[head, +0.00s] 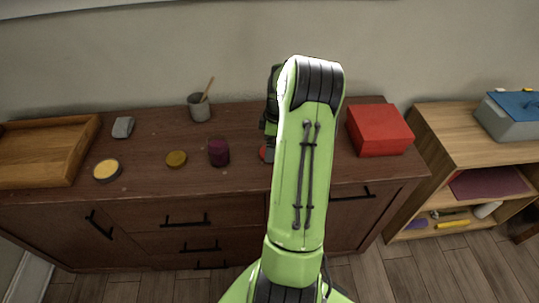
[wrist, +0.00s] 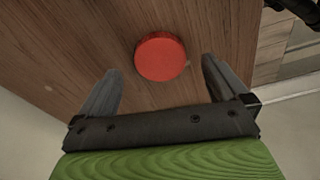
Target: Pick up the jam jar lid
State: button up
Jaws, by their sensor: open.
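A flat, round red lid (wrist: 161,57), which I take to be the jam jar lid, lies on the brown wooden top in the wrist view. In the head view only its left edge (head: 263,153) shows beside my arm, which hides the rest. My gripper (wrist: 160,69) is open and empty, with one finger to each side of the lid in the picture and apart from it. How high the fingers are above the wood is hard to tell. A dark purple jar (head: 218,152) stands left of the lid in the head view.
A gold lid (head: 176,158) and a yellow-topped round tin (head: 107,170) lie further left. A grey cup with a stick (head: 200,108), a small grey block (head: 123,127) and a wooden tray (head: 78,166) are also on the cabinet (head: 150,185). A red box (head: 379,131) stands right of my arm.

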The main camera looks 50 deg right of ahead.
notch_tip(320, 180, down, 3)
jog(key=shift+w, duration=0.15)
jog(key=shift+a+r, duration=0.1)
jog(key=shift+c, duration=0.2)
